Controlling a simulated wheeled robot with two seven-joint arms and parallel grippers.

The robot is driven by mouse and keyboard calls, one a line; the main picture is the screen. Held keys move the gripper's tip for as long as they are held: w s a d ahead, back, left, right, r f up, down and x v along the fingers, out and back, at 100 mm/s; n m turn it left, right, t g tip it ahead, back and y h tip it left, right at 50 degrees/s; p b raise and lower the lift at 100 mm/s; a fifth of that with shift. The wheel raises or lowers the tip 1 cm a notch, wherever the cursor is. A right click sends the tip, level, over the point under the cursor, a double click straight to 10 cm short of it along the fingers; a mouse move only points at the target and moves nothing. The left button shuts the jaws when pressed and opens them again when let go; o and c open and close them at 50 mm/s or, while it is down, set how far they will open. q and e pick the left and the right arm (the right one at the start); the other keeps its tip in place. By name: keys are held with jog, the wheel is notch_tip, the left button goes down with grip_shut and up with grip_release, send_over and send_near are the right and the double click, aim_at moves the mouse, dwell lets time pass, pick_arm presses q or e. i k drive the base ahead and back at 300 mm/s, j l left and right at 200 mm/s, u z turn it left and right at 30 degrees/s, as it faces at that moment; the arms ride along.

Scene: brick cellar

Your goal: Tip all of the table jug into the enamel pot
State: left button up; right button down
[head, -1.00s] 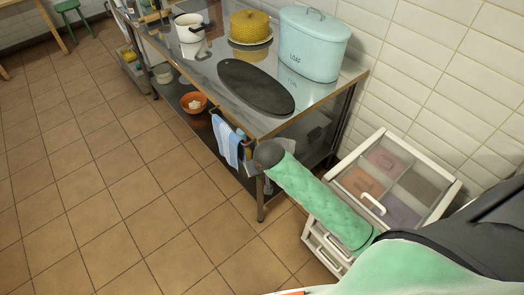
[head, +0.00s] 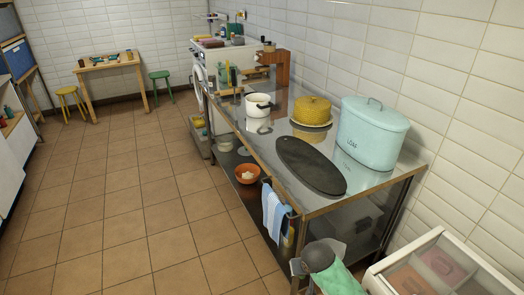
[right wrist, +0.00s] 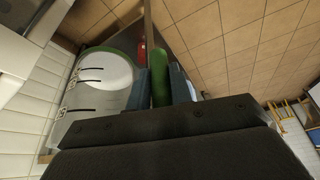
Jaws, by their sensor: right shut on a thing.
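The white enamel pot (head: 257,106) with a dark rim stands on the steel bench, left of the yellow domed dish. In the right wrist view my right gripper (right wrist: 162,88) is shut on an upright green strip (right wrist: 161,62), which looks like the jug's handle. Beside it is the pale jug (right wrist: 62,128) with black marks and a green edge; its contents are not clear. In the head view my right arm shows only at the bottom, below the bench's near end, and the jug cannot be made out there. My left gripper is not in view.
The steel bench (head: 237,126) also carries a dark oval board (head: 310,166), a yellow domed dish (head: 311,111) and a large pale-blue bin (head: 371,133). A blue-striped towel (head: 275,214) hangs on its front edge. A white drawer unit (head: 375,281) stands at lower right.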

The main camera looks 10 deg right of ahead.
aim_at(257, 105)
jog(key=k+j+u, duration=0.1)
jog(key=k+u, duration=0.3)
jog(key=i+j+u, duration=0.1)
jog(key=u, duration=0.8)
jog(key=i+l, duration=0.15)
jog(key=i, duration=0.4)
jog(key=i+l, duration=0.15)
jog(key=i, duration=0.35)
jog(key=i+l, duration=0.15)
jog(key=i, duration=0.4)
jog(key=i+l, duration=0.1)
jog(key=i, duration=0.45)
jog(key=i+z, duration=0.1)
jog(key=i, duration=0.9)
jog(key=i+j+z, duration=0.1)
jog(key=z, duration=2.3)
